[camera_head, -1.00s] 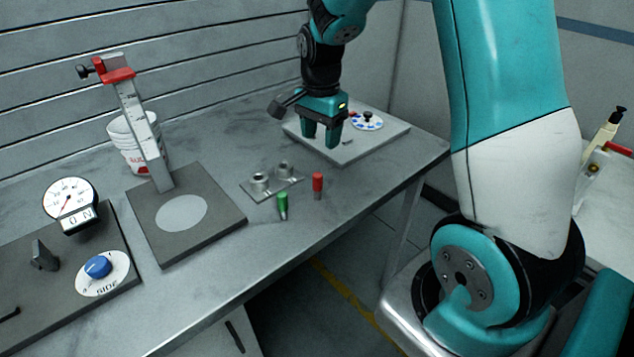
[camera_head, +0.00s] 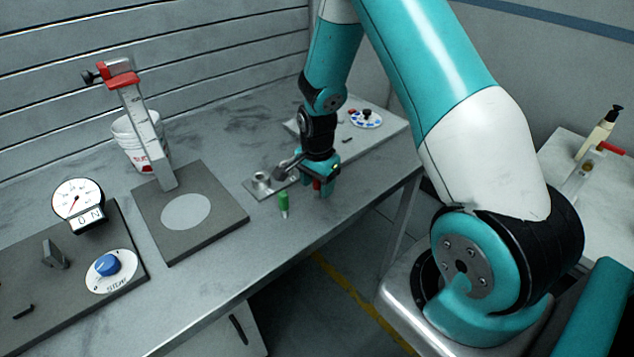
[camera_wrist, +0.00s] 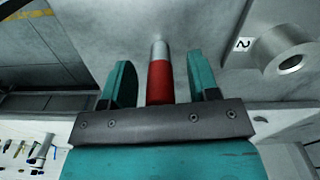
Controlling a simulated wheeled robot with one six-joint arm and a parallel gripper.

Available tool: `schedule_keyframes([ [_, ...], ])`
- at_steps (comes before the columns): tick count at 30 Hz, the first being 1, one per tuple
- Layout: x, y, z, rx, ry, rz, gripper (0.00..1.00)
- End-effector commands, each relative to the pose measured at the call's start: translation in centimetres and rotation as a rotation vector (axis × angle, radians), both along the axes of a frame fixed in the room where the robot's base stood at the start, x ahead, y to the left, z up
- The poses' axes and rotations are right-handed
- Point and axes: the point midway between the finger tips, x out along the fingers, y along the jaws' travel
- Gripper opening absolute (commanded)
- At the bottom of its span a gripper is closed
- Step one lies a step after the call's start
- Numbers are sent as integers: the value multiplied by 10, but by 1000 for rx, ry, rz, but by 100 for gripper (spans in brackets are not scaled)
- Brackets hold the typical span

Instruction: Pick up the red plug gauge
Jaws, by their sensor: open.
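The red plug gauge (camera_wrist: 159,82) has a red handle and a bare metal end. In the wrist view it stands between the two fingers of my gripper (camera_wrist: 162,82), with a visible gap on each side. In the head view my gripper (camera_head: 318,186) is low over the table at the gauge, and only a bit of the red handle (camera_head: 317,185) shows between the fingers. The gripper is open. A green plug gauge (camera_head: 283,202) stands on the table just to the left of my gripper.
A small plate with metal rings (camera_head: 261,182) lies close behind, partly hidden by my gripper; one ring (camera_wrist: 288,52) is near the right finger. A dark base with a scale post (camera_head: 222,222) stands left. The table front edge is near.

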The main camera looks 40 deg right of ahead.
Motion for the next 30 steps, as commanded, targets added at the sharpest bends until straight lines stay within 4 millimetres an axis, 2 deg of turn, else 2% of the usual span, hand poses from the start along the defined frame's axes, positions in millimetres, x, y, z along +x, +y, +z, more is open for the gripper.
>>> schedule_keyframes([
  [6, 0, 0, -1, 0, -1, 0, 53],
  [13, 0, 0, -1, 0, 0, 0, 0],
  [23, 0, 0, 2, 0, -1, 0, 0],
  [26, 1, 0, 8, -1, -2, 0, 0],
  [30, 1, 0, 29, -2, -6, 0, 0],
])
